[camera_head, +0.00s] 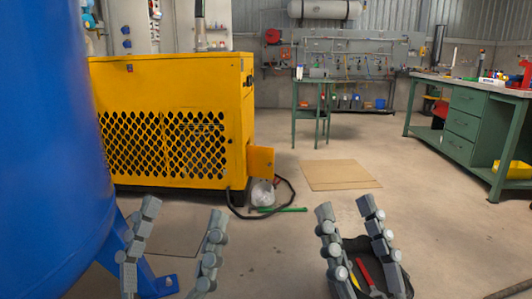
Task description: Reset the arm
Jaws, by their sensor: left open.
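My left gripper (183,213) is at the bottom left of the head view, fingers pointing up and spread wide apart. I cannot tell whether the right fingers touch the bag.
A large blue tank (50,150) fills the left edge, close to my left gripper. A yellow machine (170,75) stands behind it, with a black hose and green tool (290,209) nearby. Cardboard (340,175) lies mid-floor. A green workbench (468,125) is at right.

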